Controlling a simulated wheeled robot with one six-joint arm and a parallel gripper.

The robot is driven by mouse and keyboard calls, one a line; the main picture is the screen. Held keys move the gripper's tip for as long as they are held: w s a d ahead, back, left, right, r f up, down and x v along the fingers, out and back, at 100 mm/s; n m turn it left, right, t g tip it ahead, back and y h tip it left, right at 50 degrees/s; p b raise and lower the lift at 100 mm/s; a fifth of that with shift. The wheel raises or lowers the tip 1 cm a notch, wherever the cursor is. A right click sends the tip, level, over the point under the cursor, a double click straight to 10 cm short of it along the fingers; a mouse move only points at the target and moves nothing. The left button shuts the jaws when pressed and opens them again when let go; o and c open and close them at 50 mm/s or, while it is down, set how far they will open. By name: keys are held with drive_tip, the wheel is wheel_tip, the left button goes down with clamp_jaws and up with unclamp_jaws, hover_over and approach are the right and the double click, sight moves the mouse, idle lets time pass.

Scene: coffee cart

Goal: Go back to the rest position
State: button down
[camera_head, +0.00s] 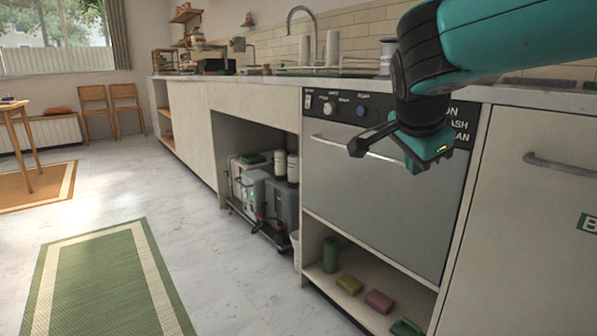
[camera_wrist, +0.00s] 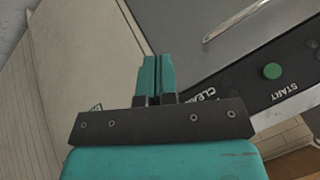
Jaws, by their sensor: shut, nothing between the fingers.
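My gripper (camera_head: 420,158) hangs from my teal and black arm in front of the dishwasher, on the right of the head view. In the wrist view its two teal fingers (camera_wrist: 157,76) lie side by side, shut with nothing between them. The dishwasher (camera_head: 375,200) has a closed steel door and a black control panel (camera_head: 345,106). My arm hides part of that panel. In the wrist view the panel appears upside down, with a green START button (camera_wrist: 272,71) to the right of the fingers. The fingers look apart from the panel, but the exact gap is unclear.
A counter (camera_head: 240,78) runs along the wall, with a tap (camera_head: 301,20) and a paper roll (camera_head: 333,48) on it. A shelf below the dishwasher holds a green bottle (camera_head: 330,255) and sponges (camera_head: 379,300). A closed cabinet (camera_head: 530,220) stands right.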

drive_tip(key=s+a+f+n+g+y+p, duration=0.2)
drive_tip(key=s+a+f+n+g+y, duration=0.15)
drive_tip(key=s+n, duration=0.9)
drive_tip(key=s+a+f+n+g+y+p, duration=0.2)
drive_tip(key=s+a+n+y, duration=0.15)
drive_tip(key=s+n, duration=0.85)
drive_tip(key=s+r+m+p, duration=0.2)
drive_tip(key=s+r+p, duration=0.1)
drive_tip(key=r+p, duration=3.4)
drive_tip(key=shift+s+d+r+m+y+p, duration=0.15)
drive_tip(key=shift+s+r+m+y+p, duration=0.05)
drive_tip(key=shift+r+m+y+p, duration=0.2)
